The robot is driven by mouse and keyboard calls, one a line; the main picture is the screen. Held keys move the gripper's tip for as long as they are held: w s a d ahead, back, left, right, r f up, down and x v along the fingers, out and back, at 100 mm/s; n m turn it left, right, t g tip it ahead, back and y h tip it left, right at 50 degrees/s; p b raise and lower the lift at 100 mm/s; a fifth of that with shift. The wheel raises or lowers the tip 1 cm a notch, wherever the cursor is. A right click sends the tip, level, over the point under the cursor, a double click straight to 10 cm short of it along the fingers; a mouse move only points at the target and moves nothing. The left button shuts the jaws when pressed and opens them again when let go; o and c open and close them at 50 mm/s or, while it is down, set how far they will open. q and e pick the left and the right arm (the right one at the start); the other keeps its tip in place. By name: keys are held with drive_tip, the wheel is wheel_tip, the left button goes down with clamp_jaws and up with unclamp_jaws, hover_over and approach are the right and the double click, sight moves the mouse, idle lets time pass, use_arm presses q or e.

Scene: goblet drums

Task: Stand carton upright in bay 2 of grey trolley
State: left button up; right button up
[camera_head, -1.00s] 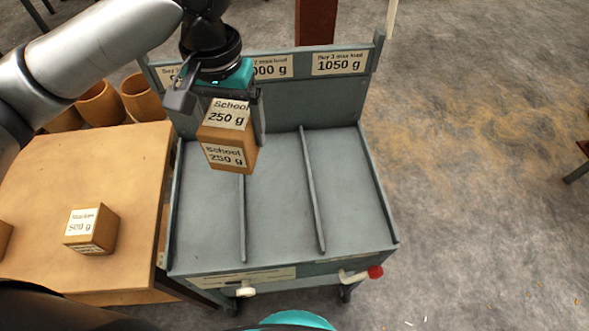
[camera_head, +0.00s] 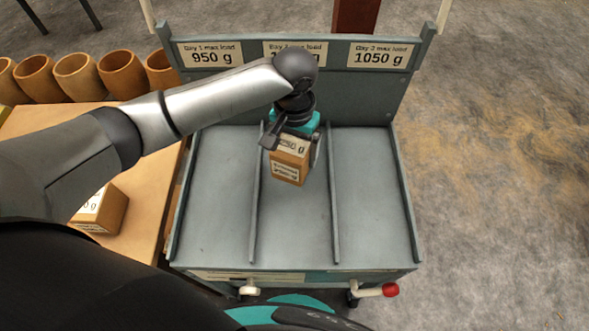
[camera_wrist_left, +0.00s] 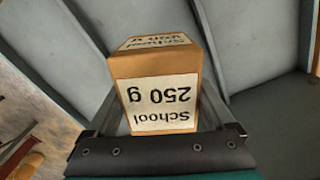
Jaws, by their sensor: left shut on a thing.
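A brown carton (camera_head: 289,168) with white labels is held in my left gripper (camera_head: 293,140). Its label reads "School 250 g" in the left wrist view (camera_wrist_left: 163,103). The left gripper is shut on the carton, with one finger on each side. The carton looks upright and is over the middle bay of the grey trolley (camera_head: 378,252), just right of the left divider. I cannot tell whether its bottom touches the trolley floor. My right gripper is not in view.
Two thin dividers, left (camera_head: 256,210) and right (camera_head: 335,215), split the trolley into three bays, all otherwise empty. A back panel (camera_head: 380,85) carries load labels. Another carton (camera_head: 104,210) stands on the wooden table (camera_head: 150,185), partly behind my arm. Goblet drums (camera_head: 76,75) line the back left.

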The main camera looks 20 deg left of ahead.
sight(295, 142)
use_arm(q)
wheel_tip(295, 142, down, 2)
drive_tip(key=shift+f, duration=0.15)
wheel_tip(295, 142, down, 4)
drive_tip(key=shift+r+b, duration=0.2)
drive_tip(key=shift+b, duration=0.65)
drive_tip(key=shift+f, duration=0.1)
drive_tip(key=shift+f, duration=0.1)
drive_tip(key=o, duration=1.4)
wheel_tip(295, 142, up, 12)
drive_tip(key=p, duration=0.4)
drive_tip(key=shift+r, duration=0.2)
